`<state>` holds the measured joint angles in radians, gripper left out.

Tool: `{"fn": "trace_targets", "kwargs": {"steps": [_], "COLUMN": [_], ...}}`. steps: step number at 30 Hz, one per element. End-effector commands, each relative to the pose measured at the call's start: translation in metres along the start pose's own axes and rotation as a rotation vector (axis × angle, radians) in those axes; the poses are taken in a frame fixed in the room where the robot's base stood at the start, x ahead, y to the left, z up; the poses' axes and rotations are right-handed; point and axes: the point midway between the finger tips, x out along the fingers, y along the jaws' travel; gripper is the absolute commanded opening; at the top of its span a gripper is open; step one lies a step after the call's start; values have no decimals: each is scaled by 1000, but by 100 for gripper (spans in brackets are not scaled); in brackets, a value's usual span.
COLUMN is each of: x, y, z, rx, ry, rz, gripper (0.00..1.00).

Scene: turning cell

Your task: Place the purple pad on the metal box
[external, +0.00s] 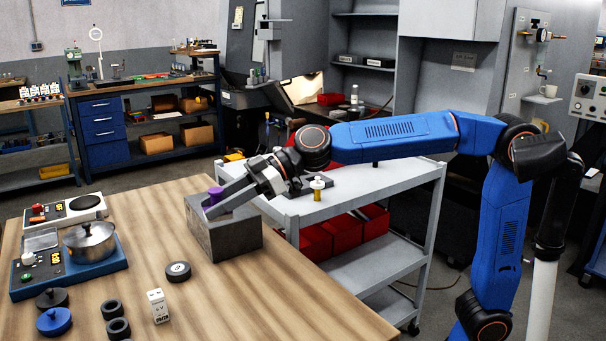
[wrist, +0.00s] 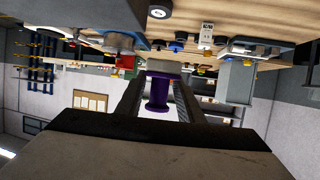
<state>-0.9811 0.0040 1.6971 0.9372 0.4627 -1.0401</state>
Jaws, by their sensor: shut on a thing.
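The purple pad (external: 215,194) is between the fingertips of my gripper (external: 219,201), at the top of the metal box in the external view. In the wrist view the pad (wrist: 158,93) looks like a purple spool with flanged ends, between the two dark fingers of my gripper (wrist: 159,88). My gripper is shut on it. The metal box (external: 230,239) is a grey block at the right edge of the wooden table. The fingers hide part of its top. I cannot tell whether the pad touches the box.
On the wooden table (external: 240,300) are a black puck (external: 178,271), a white block (external: 158,306), black rings and a hotplate with a pot (external: 90,241). A grey cart (external: 370,186) stands behind, with a yellow-and-white spool (external: 317,187) on it. The table's front middle is clear.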

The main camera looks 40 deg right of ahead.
Motion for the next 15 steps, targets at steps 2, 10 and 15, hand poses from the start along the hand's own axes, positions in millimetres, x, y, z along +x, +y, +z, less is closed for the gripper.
{"fn": "trace_targets", "kwargs": {"steps": [2,10,15], "x": [-10,-40,-51], "y": [36,120,143], "z": [-12,-36,-41], "rx": [16,59,72], "ry": [3,-2,-4], "rz": [43,151,182], "gripper": [11,11,11]}}
